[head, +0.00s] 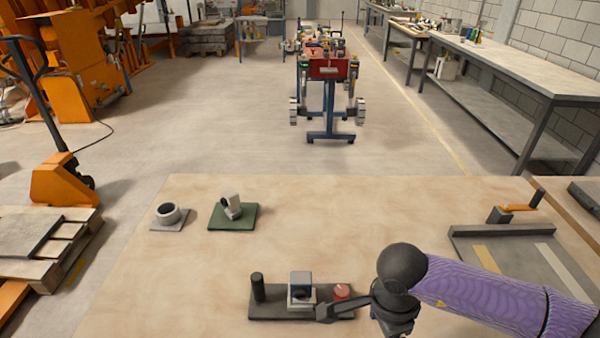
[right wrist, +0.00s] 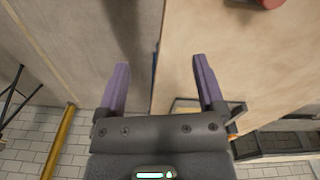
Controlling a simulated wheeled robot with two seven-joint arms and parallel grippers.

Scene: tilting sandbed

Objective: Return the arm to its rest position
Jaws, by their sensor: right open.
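My right arm, in a purple sleeve, comes in from the right in the head view. Its dark gripper (head: 328,312) is at the front of the table, by a dark base plate (head: 271,309). A red thing (right wrist: 268,3) shows at that view's top edge. My left gripper is out of view.
A grey ring on a pad (head: 168,215) and a white part on a green plate (head: 233,211) stand at the table's back left. The table's middle (head: 330,220) is clear.

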